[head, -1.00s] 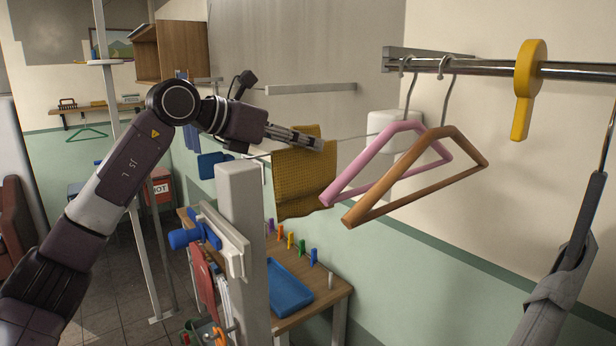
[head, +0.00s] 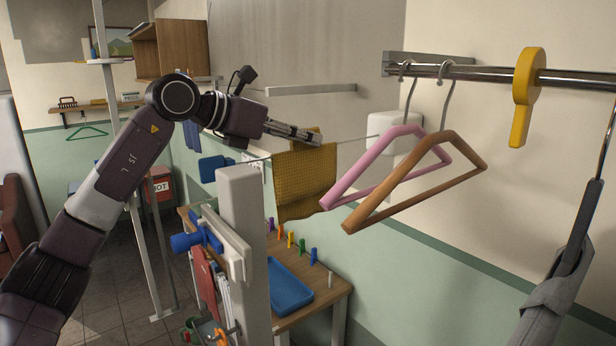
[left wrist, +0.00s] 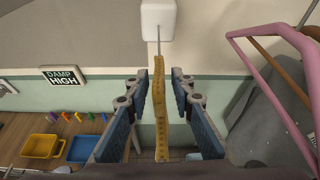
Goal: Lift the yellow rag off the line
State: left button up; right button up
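The yellow rag (head: 304,182) hangs folded over the thin line (head: 352,138) in the head view. My left gripper (head: 318,139) is at the rag's top edge, level with the line. In the left wrist view the rag (left wrist: 160,110) shows edge-on as a narrow strip between the two blue-padded fingers of my left gripper (left wrist: 160,76). The fingers stand apart, with a narrow gap on each side of the rag. Its far face is hidden in the head view. My right gripper is not in view.
A pink hanger (head: 372,168) and a brown hanger (head: 415,182) hang from a metal rail (head: 490,68) right of the rag. A grey post (head: 240,215) stands in front. Below are a blue tray (head: 290,287) and several coloured pegs on a table. A white box (head: 386,127) is on the wall.

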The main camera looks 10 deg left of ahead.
pick_arm(q)
grip_shut()
jog(key=shift+r, duration=0.25)
jog(key=shift+r+p, duration=0.5)
jog(key=shift+p, duration=0.15)
jog(key=shift+r, duration=0.1)
jog(key=shift+r, duration=0.1)
jog(key=shift+r+p, duration=0.65)
jog(key=shift+r, duration=0.05)
jog(key=shift+m, duration=0.3)
